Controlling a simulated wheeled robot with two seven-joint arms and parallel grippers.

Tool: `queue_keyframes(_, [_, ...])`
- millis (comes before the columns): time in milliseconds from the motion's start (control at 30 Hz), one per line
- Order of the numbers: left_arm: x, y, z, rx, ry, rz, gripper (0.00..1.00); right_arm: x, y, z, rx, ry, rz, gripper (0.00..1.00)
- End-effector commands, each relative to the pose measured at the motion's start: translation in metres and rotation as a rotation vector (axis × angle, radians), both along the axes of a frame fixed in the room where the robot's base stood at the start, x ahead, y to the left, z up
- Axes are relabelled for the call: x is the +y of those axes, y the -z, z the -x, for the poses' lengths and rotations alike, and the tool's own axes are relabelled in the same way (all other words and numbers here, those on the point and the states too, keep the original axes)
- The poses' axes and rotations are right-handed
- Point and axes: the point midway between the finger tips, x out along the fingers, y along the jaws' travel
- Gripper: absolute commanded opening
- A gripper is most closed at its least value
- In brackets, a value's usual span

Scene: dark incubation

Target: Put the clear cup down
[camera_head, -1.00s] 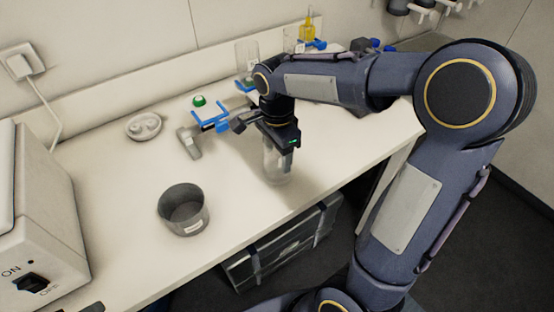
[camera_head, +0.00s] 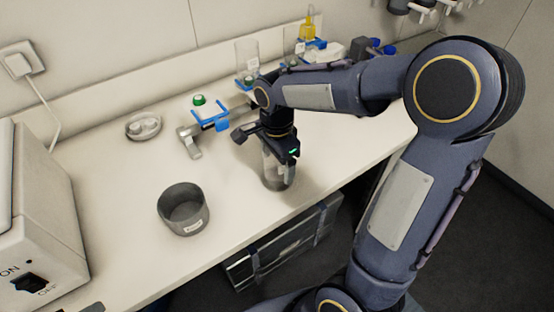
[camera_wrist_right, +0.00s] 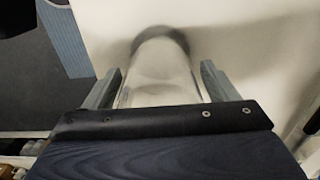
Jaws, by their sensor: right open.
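The clear cup (camera_head: 277,176) stands upright on the white table near its front edge in the head view. My right gripper (camera_head: 280,158) is above and around its upper part. In the right wrist view the clear cup (camera_wrist_right: 158,75) lies between the two fingers of my right gripper (camera_wrist_right: 158,85), which are open, with a finger on each side of it. The cup's upper part is hidden by the gripper. My left gripper is not in view.
A grey pot (camera_head: 184,210) stands to the left of the cup. A white box with a switch (camera_head: 35,230) is at the far left. A blue-clipped stand (camera_head: 207,125), a round dish (camera_head: 143,127) and glassware are behind. The table's front edge is close to the cup.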

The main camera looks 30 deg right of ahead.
Motion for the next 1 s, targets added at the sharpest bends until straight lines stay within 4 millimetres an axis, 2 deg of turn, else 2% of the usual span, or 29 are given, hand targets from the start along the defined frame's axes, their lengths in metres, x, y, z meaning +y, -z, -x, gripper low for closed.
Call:
queue_keyframes(167, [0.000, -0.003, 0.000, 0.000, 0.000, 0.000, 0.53, 0.000, -0.010, -0.001, -0.004, 0.000, 0.000, 0.80])
queue_keyframes(600, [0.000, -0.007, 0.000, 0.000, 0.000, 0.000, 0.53, 0.000, -0.098, -0.001, -0.005, -0.001, 0.000, 0.80])
queue_keyframes(833, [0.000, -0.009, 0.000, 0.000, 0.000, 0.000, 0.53, 0.000, -0.121, 0.001, -0.004, -0.007, -0.002, 0.80])
queue_keyframes(933, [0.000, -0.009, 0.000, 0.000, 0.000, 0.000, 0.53, -0.002, -0.124, 0.013, -0.027, -0.081, -0.030, 0.80])
queue_keyframes(1000, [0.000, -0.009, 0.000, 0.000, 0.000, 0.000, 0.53, -0.003, -0.123, 0.032, -0.072, -0.202, -0.068, 0.80])
